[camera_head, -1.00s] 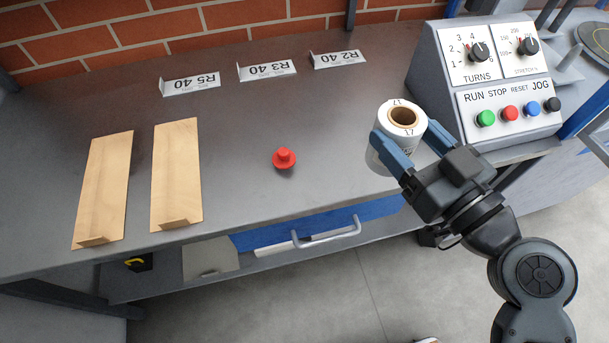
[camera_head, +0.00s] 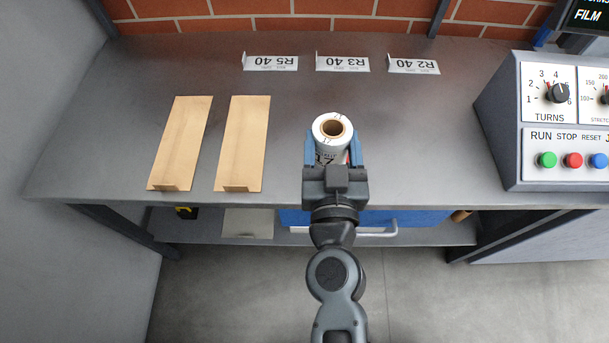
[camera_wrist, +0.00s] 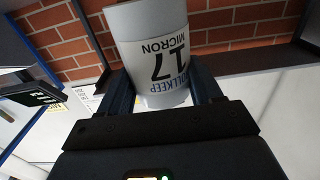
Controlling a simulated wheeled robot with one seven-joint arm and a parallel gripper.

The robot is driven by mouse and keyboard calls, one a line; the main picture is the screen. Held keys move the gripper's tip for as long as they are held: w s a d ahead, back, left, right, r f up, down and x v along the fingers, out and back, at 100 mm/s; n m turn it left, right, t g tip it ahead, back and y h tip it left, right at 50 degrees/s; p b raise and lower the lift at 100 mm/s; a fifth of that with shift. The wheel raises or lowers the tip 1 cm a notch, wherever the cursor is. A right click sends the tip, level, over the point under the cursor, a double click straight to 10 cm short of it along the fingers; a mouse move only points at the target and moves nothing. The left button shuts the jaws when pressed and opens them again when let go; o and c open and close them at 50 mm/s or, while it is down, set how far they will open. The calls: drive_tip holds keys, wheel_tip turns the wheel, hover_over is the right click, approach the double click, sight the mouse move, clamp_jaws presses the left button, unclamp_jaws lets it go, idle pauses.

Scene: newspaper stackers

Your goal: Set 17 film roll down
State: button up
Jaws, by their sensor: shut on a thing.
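The 17 film roll (camera_head: 333,135) is a white cylinder with a brown cardboard core, held upright over the front part of the grey bench (camera_head: 440,150). My gripper (camera_head: 333,160) is shut on it, with a blue finger on each side. In the wrist view the roll (camera_wrist: 155,50) shows its "17 MICRON" label between the fingers. I cannot tell whether its base touches the bench, as my gripper hides it. The red knobbed object seen earlier does not show clearly now; the roll and gripper cover that area.
Two tan cardboard pieces (camera_head: 180,140) and (camera_head: 245,140) lie to the left. The control box (camera_head: 560,120) is at the right. The bench between roll and box is clear.

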drive_tip(key=shift+s+a+f+b, duration=0.35)
drive_tip(key=shift+a+f, duration=0.4)
drive_tip(key=shift+f, duration=0.4)
drive_tip(key=shift+s+a+f+b, duration=0.3)
drive_tip(key=shift+a+f, duration=0.45)
drive_tip(key=shift+f, duration=0.4)
drive_tip(key=shift+s+a+f+b, duration=0.25)
drive_tip(key=shift+a+f+b, duration=0.15)
drive_tip(key=shift+a+f, duration=0.55)
drive_tip(key=shift+d+f, duration=0.2)
drive_tip(key=shift+f, duration=0.15)
drive_tip(key=o, duration=1.2)
drive_tip(key=shift+r, duration=0.1)
drive_tip(key=s+b, duration=0.2)
drive_tip(key=s, duration=1)
drive_tip(key=shift+a, duration=0.2)
